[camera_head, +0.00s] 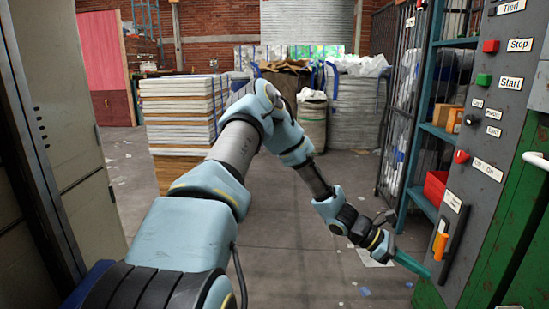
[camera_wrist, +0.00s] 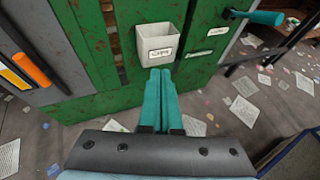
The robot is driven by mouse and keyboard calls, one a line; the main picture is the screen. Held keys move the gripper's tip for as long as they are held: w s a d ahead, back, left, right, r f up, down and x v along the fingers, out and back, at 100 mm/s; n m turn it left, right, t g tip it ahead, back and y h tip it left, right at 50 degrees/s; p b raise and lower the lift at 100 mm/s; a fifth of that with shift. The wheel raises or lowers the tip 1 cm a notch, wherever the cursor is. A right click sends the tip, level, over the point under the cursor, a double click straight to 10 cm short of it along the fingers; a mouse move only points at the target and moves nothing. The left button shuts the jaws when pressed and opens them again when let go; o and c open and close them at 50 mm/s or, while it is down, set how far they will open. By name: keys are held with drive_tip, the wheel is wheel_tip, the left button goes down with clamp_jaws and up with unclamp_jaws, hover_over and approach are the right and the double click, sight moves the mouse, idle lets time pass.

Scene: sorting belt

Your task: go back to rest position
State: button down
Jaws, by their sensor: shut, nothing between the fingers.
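My gripper (camera_head: 426,272) is at the lower right in the head view, beside the control cabinet's lower part. Its teal fingers are shut together with nothing between them, as the wrist view (camera_wrist: 160,74) also shows. In the wrist view they point toward a small light grey labelled box (camera_wrist: 159,45) on the front of a green cabinet (camera_wrist: 85,60). I cannot tell whether the fingertips touch the box. My arm stretches forward across the middle of the head view and bends down to the right.
A grey control panel (camera_head: 507,120) with red and green buttons and an orange handle (camera_head: 440,246) stands close on the right. A blue shelf (camera_head: 424,145) is behind it. Stacked pale sheets (camera_head: 178,112) stand behind my arm. A grey locker (camera_head: 75,130) stands left. Papers litter the floor.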

drive_tip(key=a+r+m+t+y, duration=0.3)
drive_tip(key=a+r+m+y, duration=0.15)
drive_tip(key=a, duration=0.95)
drive_tip(key=a+r+m+t+y, duration=0.25)
drive_tip(key=a+r+m, duration=0.3)
drive_tip(key=a, duration=0.95)
drive_tip(key=a+r+m+t+y, duration=0.2)
drive_tip(key=a+r+m+y, duration=0.25)
drive_tip(key=a, duration=0.95)
wheel_tip(320, 180, up, 17)
drive_tip(key=p, duration=1.7)
drive_tip(key=shift+s+n, duration=0.25)
drive_tip(key=shift+n, duration=0.1)
drive_tip(key=shift+d, duration=0.15)
